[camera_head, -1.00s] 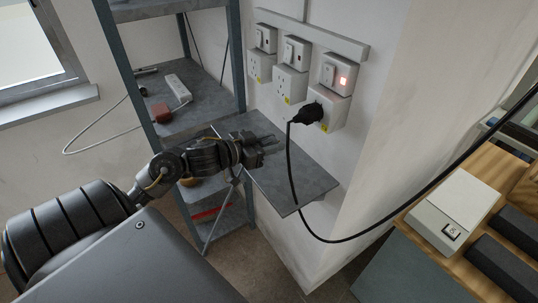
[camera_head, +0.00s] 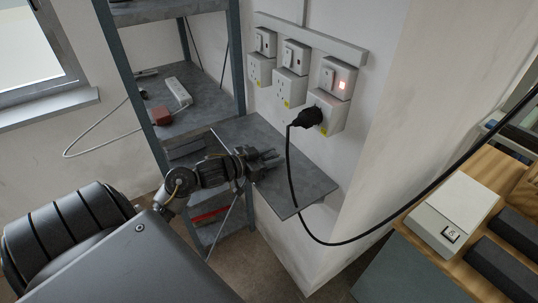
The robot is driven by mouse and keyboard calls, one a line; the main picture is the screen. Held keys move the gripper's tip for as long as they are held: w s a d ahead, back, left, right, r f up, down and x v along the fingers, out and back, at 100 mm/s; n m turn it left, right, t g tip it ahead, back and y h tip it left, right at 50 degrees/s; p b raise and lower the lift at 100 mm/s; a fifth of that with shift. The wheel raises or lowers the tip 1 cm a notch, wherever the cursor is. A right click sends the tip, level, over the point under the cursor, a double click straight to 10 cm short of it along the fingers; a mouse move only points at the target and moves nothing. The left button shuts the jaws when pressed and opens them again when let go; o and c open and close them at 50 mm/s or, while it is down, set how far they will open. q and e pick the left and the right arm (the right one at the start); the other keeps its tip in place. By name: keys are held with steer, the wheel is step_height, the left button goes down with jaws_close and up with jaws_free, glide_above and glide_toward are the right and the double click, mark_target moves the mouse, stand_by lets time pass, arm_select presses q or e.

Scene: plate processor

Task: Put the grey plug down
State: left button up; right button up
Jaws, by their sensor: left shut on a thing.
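My left gripper (camera_head: 266,161) is over the small grey wall shelf (camera_head: 303,183), low above it or at its surface; I cannot tell whether it touches. It is shut on a small dark grey thing, which I take to be the grey plug. The plug is hard to make out between the dark fingers. My right gripper is not in view.
Two other sockets are empty. A metal rack (camera_head: 163,80) holds a white power strip (camera_head: 179,92) and a red plug (camera_head: 161,115).

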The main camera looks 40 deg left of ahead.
arm_select(q)
steer(key=shift+f, duration=0.15)
steer(key=o, duration=0.9)
steer(key=shift+r, duration=0.25)
steer(key=b+v, duration=0.1)
steer(key=v, duration=1.1)
steer(key=shift+b, duration=0.3)
